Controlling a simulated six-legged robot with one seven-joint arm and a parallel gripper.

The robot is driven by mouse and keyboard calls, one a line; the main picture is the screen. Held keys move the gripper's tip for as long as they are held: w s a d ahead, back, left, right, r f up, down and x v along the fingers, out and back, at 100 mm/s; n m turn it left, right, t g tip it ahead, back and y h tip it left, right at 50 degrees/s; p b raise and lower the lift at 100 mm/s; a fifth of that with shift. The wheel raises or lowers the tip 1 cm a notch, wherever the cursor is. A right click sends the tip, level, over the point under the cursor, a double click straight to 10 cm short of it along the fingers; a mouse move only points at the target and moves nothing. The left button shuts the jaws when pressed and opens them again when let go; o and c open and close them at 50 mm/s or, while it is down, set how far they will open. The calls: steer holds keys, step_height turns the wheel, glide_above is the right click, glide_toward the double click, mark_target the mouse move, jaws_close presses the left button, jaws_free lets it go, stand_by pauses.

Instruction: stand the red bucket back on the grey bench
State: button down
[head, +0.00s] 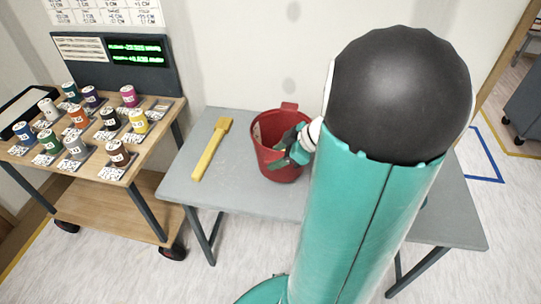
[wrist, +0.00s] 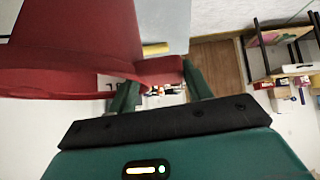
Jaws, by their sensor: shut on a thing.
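The red bucket (head: 270,165) is upright at the middle of the grey bench (head: 240,198), its open top facing up. One tab stands up at its far rim. My gripper (head: 296,150) is at the bucket's right side, near the rim, and my arm hides part of the bench behind it. In the wrist view the bucket (wrist: 75,45) fills the upper left, upside down in the picture. A red tab of it runs between the two green fingers of my gripper (wrist: 163,85), which is shut on it. I cannot tell whether the bucket's base touches the bench.
A yellow brush (head: 211,150) lies on the bench left of the bucket. A wooden cart (head: 110,205) with several small coloured pots and a display (head: 136,50) stands at the left. The bench's front left area is clear. A wall is behind the bench.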

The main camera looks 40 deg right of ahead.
steer(key=shift+w+d+f, duration=0.15)
steer(key=shift+f, duration=0.1)
step_height(320, 180, down, 3)
steer(key=shift+w+f, duration=0.15)
steer(key=c, duration=0.6)
jaws_free()
